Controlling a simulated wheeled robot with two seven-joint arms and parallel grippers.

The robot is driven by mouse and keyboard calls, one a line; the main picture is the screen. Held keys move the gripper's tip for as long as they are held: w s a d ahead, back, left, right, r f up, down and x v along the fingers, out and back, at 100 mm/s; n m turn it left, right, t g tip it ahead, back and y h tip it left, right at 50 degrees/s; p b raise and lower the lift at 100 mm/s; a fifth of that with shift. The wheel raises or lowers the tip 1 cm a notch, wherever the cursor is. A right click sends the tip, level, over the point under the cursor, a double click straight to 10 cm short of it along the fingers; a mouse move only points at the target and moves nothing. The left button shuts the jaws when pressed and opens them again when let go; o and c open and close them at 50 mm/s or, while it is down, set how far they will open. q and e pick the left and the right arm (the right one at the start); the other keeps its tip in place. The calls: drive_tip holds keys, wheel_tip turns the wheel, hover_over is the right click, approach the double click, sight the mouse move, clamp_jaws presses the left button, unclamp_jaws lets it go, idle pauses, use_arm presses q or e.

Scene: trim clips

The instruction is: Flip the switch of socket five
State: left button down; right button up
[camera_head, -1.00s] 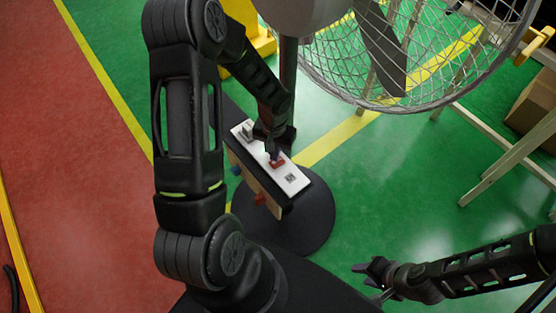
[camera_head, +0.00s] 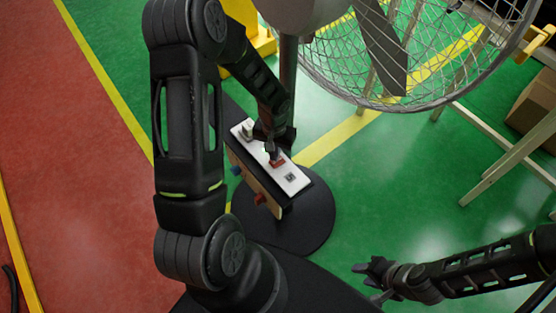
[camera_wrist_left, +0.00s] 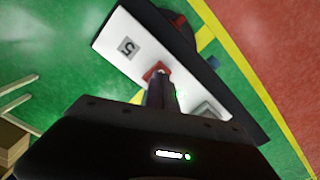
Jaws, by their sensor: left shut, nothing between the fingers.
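The white socket panel (camera_head: 294,182) sits on a dark stand and shows a red switch (camera_head: 277,162) beside a square label (camera_head: 290,177). In the left wrist view the label (camera_wrist_left: 128,47) reads 5, and the red switch (camera_wrist_left: 155,70) is right at my fingertips. My left gripper (camera_head: 272,150) is shut and empty, pointing down at the red switch; its fingers (camera_wrist_left: 160,82) partly cover the switch, and I cannot tell which way the switch is tipped. My right gripper (camera_head: 366,272) is low at the right, away from the panel, with its fingers apart.
A large caged fan (camera_head: 400,60) stands just behind the panel on a grey pole (camera_head: 288,70). A round dark base (camera_head: 318,220) lies below. A wooden frame (camera_head: 505,165) and a box (camera_head: 530,105) are at the right. Green floor is open between.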

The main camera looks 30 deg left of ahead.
use_arm(q)
drive_tip(key=shift+f+b, duration=1.05)
drive_tip(key=shift+f, duration=0.1)
idle(0.3)
drive_tip(key=shift+r, duration=0.2)
drive_tip(key=shift+r+p, duration=2.45)
drive_tip(key=shift+r, duration=0.95)
